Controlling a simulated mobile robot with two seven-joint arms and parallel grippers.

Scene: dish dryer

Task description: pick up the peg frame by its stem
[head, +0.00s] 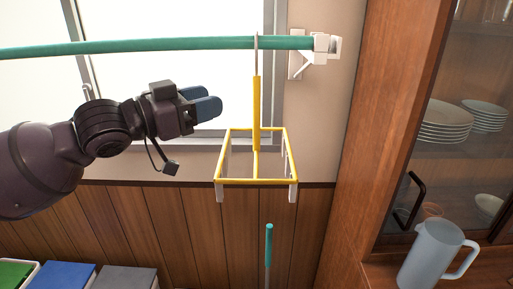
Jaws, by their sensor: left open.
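The yellow peg frame (221,181) hangs by a thin hook from a green rail (150,45) in the head view. Its thick yellow stem (256,110) stands upright above a rectangular frame with pale pegs at its corners. My left gripper (213,101) is open and empty, with blue fingertips pointing right. In the picture it is to the left of the stem, at about the stem's height, with a gap between them. How far apart they are in depth I cannot tell. My right gripper does not show.
A white bracket (322,47) holds the rail's right end. A wooden cabinet (378,120) with stacked plates (445,122) stands at right, with a pale jug (432,255) on its ledge. A green-tipped pole (269,245) stands below the frame. Coloured bins (66,276) sit lower left.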

